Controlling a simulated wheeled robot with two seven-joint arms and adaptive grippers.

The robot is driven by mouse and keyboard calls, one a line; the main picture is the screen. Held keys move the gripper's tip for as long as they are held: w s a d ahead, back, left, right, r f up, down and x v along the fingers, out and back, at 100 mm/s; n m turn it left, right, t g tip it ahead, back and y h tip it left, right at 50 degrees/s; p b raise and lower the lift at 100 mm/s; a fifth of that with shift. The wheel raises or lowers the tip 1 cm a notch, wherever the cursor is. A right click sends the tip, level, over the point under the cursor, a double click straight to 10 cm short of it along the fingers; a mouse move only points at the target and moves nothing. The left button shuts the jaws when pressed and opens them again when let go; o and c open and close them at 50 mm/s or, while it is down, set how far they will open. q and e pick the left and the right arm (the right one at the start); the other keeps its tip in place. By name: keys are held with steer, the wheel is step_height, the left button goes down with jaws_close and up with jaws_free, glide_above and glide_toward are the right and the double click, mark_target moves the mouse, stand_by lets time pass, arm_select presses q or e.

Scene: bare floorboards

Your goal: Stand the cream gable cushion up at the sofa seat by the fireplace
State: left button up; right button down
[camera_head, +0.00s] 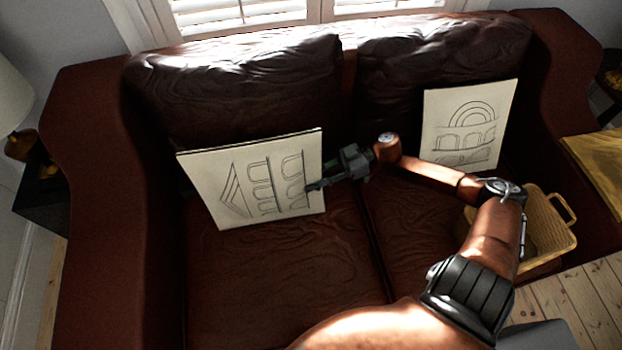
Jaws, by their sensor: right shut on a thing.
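The cream gable cushion (240,185) is a thin square panel with a line drawing of a gable and arched windows. It is at the left seat of the dark red leather sofa (270,295), leaning back near the left backrest. Its drawing lies sideways, with the gable's point toward the left. My right gripper (314,187) is shut on the cushion's right edge. The arm reaches in from the lower right. Whether the cushion's lower edge touches the seat is hard to tell. My left gripper is not in view. No fireplace shows.
A second cream cushion (467,125) with an arch drawing leans upright on the right backrest. A yellow basket (560,240) stands at the right front, partly behind my arm. A lamp (12,95) stands at the left. The front of the left seat is clear.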

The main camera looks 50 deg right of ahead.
steer(key=shift+r, duration=0.1)
steer(key=c, duration=1.7)
jaws_free()
steer(key=shift+o, duration=0.9)
steer(key=v, duration=1.2)
